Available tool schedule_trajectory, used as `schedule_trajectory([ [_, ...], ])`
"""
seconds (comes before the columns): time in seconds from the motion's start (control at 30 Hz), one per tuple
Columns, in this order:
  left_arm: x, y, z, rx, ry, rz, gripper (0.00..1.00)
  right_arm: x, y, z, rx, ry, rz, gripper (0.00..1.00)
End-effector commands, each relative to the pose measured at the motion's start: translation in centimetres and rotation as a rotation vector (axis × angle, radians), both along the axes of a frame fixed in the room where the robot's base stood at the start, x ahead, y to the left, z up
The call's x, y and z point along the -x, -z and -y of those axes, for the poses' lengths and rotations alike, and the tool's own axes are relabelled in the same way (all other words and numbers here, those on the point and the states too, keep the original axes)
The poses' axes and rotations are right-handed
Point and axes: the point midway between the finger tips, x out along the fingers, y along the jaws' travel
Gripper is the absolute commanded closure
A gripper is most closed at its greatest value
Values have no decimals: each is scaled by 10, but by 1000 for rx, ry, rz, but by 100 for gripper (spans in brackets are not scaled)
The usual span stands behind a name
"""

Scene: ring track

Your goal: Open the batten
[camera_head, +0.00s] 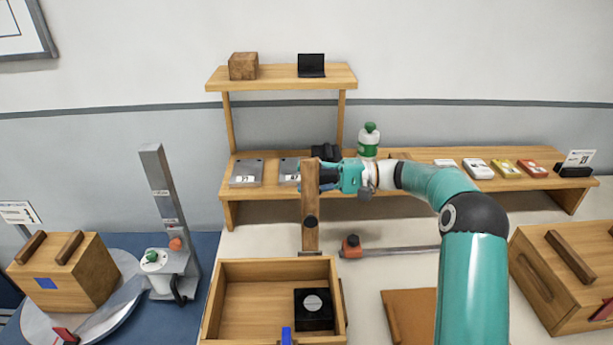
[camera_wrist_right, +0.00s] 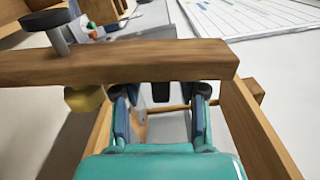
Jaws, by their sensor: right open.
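The batten (camera_head: 310,205) is a brown wooden bar with a dark round knob at its lower middle. In the head view it stands upright behind the wooden tray. In the right wrist view the batten (camera_wrist_right: 150,62) runs across the picture, with a bolt and a brass-coloured nut near its left part. My right gripper (camera_head: 328,175) is at the batten's upper end, on its right side. In the right wrist view my right gripper (camera_wrist_right: 162,98) has its fingers apart, close against the bar. The bar hides the tips, so I cannot tell if they touch. My left gripper is not in view.
An open wooden tray (camera_head: 225,275) holding a black box (camera_head: 314,310) is in front. A shelf bench (camera_head: 235,195) with boxes and a green-white bottle (camera_head: 369,140) is behind. A metal rail with an orange block (camera_head: 351,246) lies right of the batten. A wooden crate (camera_head: 565,270) stands at right.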

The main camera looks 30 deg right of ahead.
Motion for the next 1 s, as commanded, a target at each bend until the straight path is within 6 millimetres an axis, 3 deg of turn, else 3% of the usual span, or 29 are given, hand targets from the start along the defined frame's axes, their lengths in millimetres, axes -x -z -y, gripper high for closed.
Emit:
schedule_trajectory([
  [0.2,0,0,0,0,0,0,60,0,0,0,0,0,0,58],
  [0.47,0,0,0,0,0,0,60,0,0,0,0,0,0,100],
  [0.83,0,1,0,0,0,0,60,0,2,0,2,0,-1,100],
  [1.0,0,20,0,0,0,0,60,6,5,-3,22,0,31,100],
])
